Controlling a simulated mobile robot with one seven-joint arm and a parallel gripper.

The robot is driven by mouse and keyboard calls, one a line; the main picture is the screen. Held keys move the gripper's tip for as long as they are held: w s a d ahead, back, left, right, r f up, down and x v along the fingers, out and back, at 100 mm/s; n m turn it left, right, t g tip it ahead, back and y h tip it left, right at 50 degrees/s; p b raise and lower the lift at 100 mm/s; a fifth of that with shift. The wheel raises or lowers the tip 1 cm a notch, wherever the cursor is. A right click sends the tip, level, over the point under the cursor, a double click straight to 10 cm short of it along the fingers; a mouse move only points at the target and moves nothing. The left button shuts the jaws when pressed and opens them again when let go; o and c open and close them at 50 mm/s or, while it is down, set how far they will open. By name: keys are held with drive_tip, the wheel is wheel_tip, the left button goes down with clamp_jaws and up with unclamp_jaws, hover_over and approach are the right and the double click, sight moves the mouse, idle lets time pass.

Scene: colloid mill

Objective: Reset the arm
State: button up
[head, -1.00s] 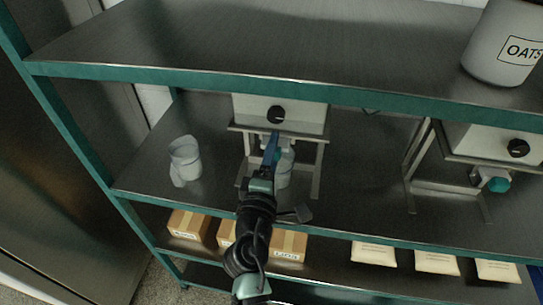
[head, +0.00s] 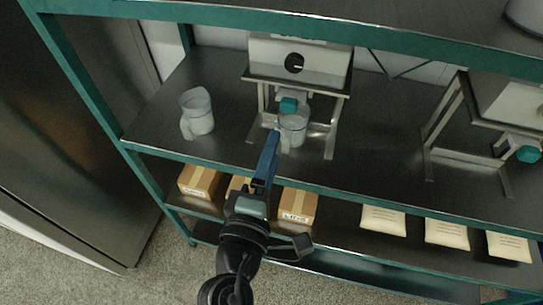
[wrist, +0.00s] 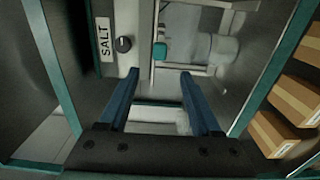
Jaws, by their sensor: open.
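My gripper (head: 276,135) is held out in front of the middle shelf, with its blue fingers toward the mill. In the wrist view my gripper (wrist: 159,74) has its two fingers wide apart, with nothing held between them. A grey-white mill (head: 300,60) with a black dial stands on the shelf; its SALT label shows in the wrist view (wrist: 104,40). A pale jug (head: 293,127) stands upright below the mill's teal spout (head: 289,105). In the head view, the fingertips overlap the jug's left edge; contact cannot be told.
A second pale jug (head: 198,113) stands at the shelf's left. Another mill (head: 515,100) stands at the right. Cardboard boxes (head: 298,204) and pale packets (head: 446,233) lie on the shelf below. Green shelf edges (head: 330,194) run across; open floor lies in front.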

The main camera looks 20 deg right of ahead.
idle(0.4)
drive_tip(key=w+a+r+m+t+y, duration=0.1)
drive_tip(key=w+a+r+m+t, duration=0.15)
drive_tip(key=r, duration=0.55)
drive_tip(key=w+a+r+m+t+y, duration=0.1)
drive_tip(key=r+m, duration=0.2)
drive_tip(key=r, duration=0.4)
drive_tip(key=w+a+r+m+t+y, duration=0.1)
drive_tip(key=r+m+t, duration=0.15)
drive_tip(key=r, duration=0.55)
drive_tip(key=s+a+r+m+t+y, duration=0.1)
drive_tip(key=s+a+r+t+y, duration=0.1)
drive_tip(key=r, duration=0.5)
drive_tip(key=s+a+r+m+t+y, duration=0.1)
drive_tip(key=s+a+r+t+y, duration=0.1)
drive_tip(key=s+r, duration=0.2)
drive_tip(key=s+a+r+m+t+y, duration=0.1)
drive_tip(key=s+a+r+t+y, duration=0.1)
drive_tip(key=r, duration=0.8)
drive_tip(key=shift+s+a+y, duration=0.3)
drive_tip(key=shift+s+y, duration=0.2)
drive_tip(key=shift+s, duration=0.25)
